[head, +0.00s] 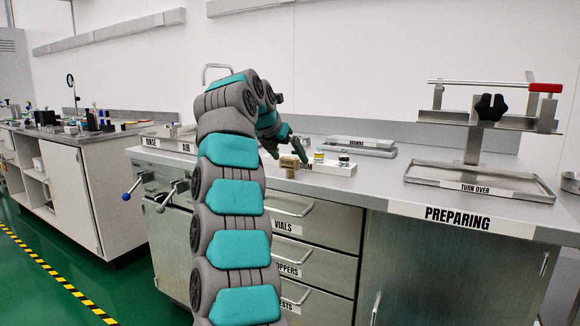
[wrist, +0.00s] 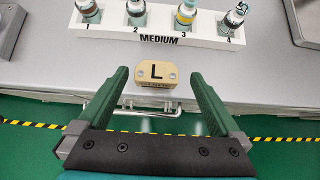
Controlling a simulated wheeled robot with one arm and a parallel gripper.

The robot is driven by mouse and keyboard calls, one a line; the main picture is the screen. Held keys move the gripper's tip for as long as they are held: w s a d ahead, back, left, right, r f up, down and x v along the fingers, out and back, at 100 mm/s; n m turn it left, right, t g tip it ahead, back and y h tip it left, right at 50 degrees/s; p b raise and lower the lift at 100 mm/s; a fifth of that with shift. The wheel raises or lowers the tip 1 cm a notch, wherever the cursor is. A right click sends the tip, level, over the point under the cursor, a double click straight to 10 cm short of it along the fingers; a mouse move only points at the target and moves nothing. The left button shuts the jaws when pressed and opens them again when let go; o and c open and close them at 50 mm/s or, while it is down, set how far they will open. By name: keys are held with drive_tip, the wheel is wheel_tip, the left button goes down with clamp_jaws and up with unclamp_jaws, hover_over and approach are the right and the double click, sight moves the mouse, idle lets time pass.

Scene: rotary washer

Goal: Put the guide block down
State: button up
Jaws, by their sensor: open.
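The guide block (wrist: 156,73) is a tan block marked with an L, with two round spots at its sides. In the wrist view it sits on the grey counter near the front edge, just in front of the white rack labelled MEDIUM. My gripper (wrist: 157,78) is open, its two green fingers on either side of the block with a gap at each side. In the head view the block (head: 289,166) shows small at my gripper (head: 285,149), partly hidden by the arm and fingers.
The white rack (wrist: 205,41) holds several capped vials right behind the block. A grey tray (head: 362,145) lies farther back. The TURN OVER stand (head: 475,177) is at the right, with bare counter before it. Valve handles (head: 165,200) stick out at the left front.

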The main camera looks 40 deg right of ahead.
sight(291, 158)
drive_tip(key=shift+w+x, duration=0.1)
drive_tip(key=shift+x, duration=1.35)
drive_tip(key=shift+w+x, duration=0.15)
drive_tip(key=shift+x, duration=1.25)
drive_tip(key=shift+r, duration=0.15)
drive_tip(key=shift+c, duration=0.2)
drive_tip(key=c, duration=1.5)
drive_tip(key=shift+r, duration=0.1)
